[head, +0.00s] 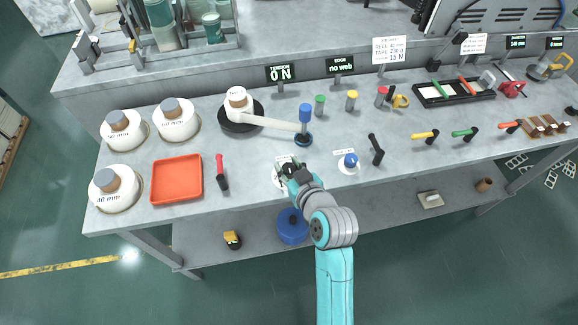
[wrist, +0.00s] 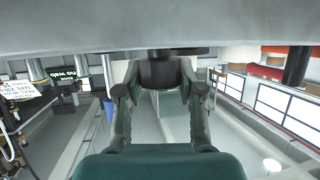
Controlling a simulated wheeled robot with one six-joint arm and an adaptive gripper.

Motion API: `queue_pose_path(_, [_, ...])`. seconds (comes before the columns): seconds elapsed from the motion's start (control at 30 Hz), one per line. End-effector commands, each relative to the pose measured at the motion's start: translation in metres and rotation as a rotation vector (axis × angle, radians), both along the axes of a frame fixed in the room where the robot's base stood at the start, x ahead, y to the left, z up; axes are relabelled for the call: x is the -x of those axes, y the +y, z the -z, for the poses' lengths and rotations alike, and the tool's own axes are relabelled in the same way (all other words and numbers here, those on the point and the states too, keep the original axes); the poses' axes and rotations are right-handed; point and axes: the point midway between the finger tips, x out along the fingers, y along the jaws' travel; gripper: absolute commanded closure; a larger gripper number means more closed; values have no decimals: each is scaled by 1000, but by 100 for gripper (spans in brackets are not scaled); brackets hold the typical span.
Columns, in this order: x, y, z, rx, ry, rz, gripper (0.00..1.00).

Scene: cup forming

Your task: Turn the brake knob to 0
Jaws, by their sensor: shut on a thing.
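My gripper (head: 292,172) is at the front edge of the bench, over a white dial plate (head: 277,181). In the wrist view my gripper (wrist: 160,88) is shut on a dark round knob (wrist: 158,73), which sits between the fingertips. I take this to be the brake knob; in the head view the gripper and arm hide most of it. I cannot read its pointer or scale. The tension display (head: 280,73) reads 0 N.
A blue knob (head: 350,160) on a white plate and a black lever (head: 376,149) stand to the right. Behind are a white roll (head: 238,98) and a blue-topped post (head: 305,114).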

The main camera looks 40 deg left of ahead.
Motion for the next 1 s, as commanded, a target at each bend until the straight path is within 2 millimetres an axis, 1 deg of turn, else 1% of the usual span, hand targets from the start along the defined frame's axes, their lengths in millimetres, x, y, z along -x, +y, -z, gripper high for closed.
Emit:
queue_pose_path(0.17, [0, 0, 1, 2, 1, 0, 97])
queue_pose_path(0.2, [0, 0, 1, 2, 1, 0, 55])
queue_pose_path(0.27, [0, 0, 1, 2, 1, 1, 40])
queue_pose_path(0.3, [0, 0, 1, 2, 1, 1, 36])
queue_pose_path(0.57, [0, 0, 0, 1, 0, 1, 36])
queue_pose_path(0.67, [2, -4, -1, 1, 0, 1, 36])
queue_pose_path(0.77, [6, -12, -5, 1, 1, 2, 36])
queue_pose_path(1.0, [26, -50, -22, 1, 0, 3, 36])
